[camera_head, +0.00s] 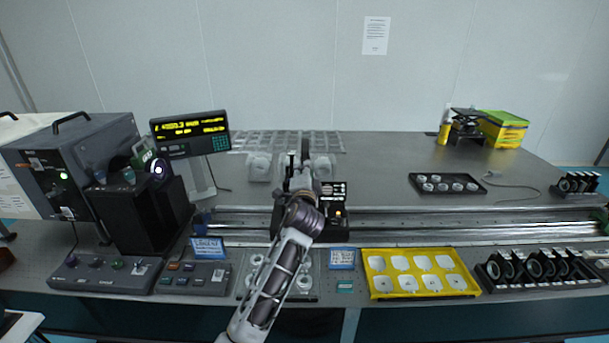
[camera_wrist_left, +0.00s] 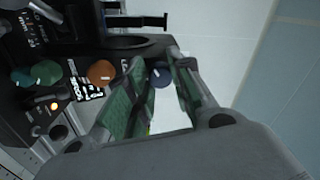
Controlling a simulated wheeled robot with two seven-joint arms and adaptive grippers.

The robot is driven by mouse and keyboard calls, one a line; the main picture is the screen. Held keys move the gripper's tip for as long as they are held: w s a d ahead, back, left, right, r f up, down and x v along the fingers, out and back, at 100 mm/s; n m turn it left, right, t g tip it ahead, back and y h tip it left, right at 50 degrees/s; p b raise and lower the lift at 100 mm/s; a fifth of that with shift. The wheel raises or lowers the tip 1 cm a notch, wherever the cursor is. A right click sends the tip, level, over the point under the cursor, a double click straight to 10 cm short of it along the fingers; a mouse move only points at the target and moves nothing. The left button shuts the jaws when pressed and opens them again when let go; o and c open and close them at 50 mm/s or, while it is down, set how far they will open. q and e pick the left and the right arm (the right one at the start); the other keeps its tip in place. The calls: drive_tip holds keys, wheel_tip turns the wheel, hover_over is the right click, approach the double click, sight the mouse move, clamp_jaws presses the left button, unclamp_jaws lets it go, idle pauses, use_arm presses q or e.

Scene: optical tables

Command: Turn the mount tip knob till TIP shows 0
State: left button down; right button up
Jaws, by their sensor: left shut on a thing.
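A dark mount (camera_head: 336,222) with small labels and a lit orange lamp stands on the rail, partly hidden behind my left arm. In the left wrist view it carries a green knob (camera_wrist_left: 22,76), an orange knob (camera_wrist_left: 100,72) and a blue knob (camera_wrist_left: 161,78). My left gripper (camera_wrist_left: 155,62) has its green-padded fingers on either side of the blue knob and is shut on it. In the head view the arm hides the knobs. A readout (camera_head: 190,133) with yellow digits stands at the left; its lines are too small to read surely. My right gripper is not in view.
A grey instrument box (camera_head: 75,165) and a black unit (camera_head: 135,215) stand at the left. Control boxes (camera_head: 105,274) lie along the front edge. A yellow tray (camera_head: 420,273) and black lens holders (camera_head: 535,270) lie right of my arm. The table behind the rail is mostly clear.

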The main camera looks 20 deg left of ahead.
use_arm(q)
drive_tip(key=shift+f, duration=0.15)
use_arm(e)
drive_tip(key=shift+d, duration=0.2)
use_arm(q)
drive_tip(key=c, duration=1.6)
unclamp_jaws()
drive_tip(key=o, duration=0.4)
drive_tip(key=shift+c, duration=0.2)
drive_tip(key=v, duration=1.2)
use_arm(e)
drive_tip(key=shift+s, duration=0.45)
